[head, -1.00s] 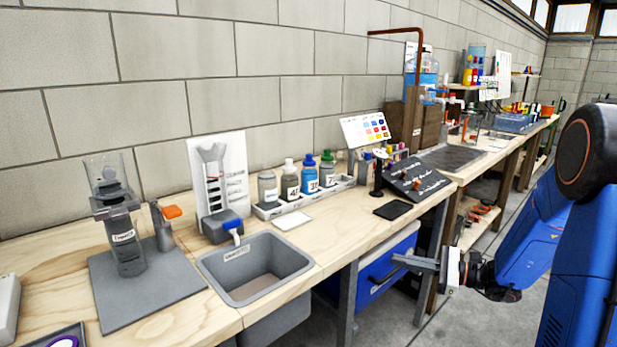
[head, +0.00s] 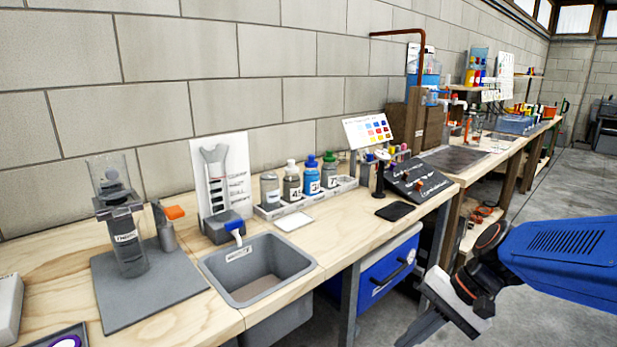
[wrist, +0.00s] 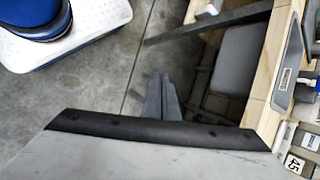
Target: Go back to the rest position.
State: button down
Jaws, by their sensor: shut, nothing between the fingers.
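My gripper (head: 425,328) is at the lower right of the head view, in front of the bench and below the level of its top. Its fingers point down and to the left, partly cut off by the lower frame edge. In the wrist view the two grey fingers (wrist: 161,98) lie together over the concrete floor, shut and with nothing between them. My blue arm comes in from the right edge of the head view.
The wooden bench (head: 160,322) runs along the block wall, with a grey sink (head: 262,291), a bottle tray (head: 305,200) and a filter stand (head: 125,240). A blue drawer (head: 385,272) sits below the bench near my gripper. The floor (head: 590,190) at right is clear.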

jog(key=s+d+r+n+t+h, duration=0.3)
jog(key=s+d+n+h, duration=0.3)
jog(key=d, duration=0.3)
jog(key=shift+s+n+t+h, duration=0.35)
jog(key=shift+s+t, duration=0.25)
jog(key=shift+t, duration=0.2)
